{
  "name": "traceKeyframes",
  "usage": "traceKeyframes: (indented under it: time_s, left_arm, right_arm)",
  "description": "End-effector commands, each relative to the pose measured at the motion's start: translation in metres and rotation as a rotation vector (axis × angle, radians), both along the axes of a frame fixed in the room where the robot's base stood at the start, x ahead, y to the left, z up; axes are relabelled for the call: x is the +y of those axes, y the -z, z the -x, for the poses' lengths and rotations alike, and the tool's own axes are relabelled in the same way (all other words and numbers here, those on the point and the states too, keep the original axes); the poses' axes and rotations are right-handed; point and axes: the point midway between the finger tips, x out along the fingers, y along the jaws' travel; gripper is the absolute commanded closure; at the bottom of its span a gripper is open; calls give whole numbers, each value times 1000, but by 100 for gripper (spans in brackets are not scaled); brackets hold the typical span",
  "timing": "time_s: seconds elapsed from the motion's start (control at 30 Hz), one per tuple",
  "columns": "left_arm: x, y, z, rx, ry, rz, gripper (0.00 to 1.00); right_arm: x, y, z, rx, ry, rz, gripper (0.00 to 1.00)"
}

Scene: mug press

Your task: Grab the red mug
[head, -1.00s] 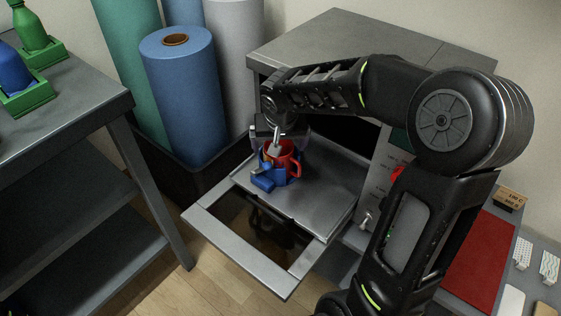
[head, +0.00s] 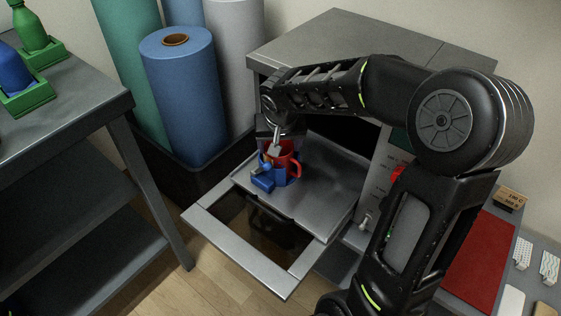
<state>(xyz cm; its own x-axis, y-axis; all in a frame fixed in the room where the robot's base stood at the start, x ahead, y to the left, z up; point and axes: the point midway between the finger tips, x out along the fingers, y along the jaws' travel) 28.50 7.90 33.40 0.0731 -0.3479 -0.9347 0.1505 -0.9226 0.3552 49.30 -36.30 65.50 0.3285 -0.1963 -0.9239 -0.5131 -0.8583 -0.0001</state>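The red mug (head: 283,160) stands upright in a blue holder (head: 263,182) on the metal plate of the pulled-out press tray. Its handle points to the right. My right gripper (head: 275,150) reaches down over the mug from above, with a pale finger at its mouth. Its fingers have drawn together and look shut on the mug, though the contact is partly hidden. My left gripper is not in view.
The grey press (head: 345,40) stands behind the tray (head: 240,255), its opening partly hidden by my arm. Rolls (head: 180,95) stand in a dark bin to the left. A shelf table (head: 60,110) at far left carries green and blue bottles. A red mat (head: 487,255) lies at right.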

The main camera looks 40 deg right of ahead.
Motion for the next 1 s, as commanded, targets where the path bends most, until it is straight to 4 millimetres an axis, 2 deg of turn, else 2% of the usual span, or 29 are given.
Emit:
traceKeyframes:
  time_s: [0.03,0.27,0.73,0.87,1.0]
  left_arm:
    - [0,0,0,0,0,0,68]
    - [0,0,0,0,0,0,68]
    - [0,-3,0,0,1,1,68]
    - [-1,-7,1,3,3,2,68]
    - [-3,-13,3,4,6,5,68]
  right_arm:
    - [0,0,0,0,0,0,82]
    - [0,0,0,0,0,0,100]
    - [3,-7,0,-2,-1,1,100]
    - [4,-17,0,-4,0,1,100]
    - [4,-36,0,-5,0,1,100]
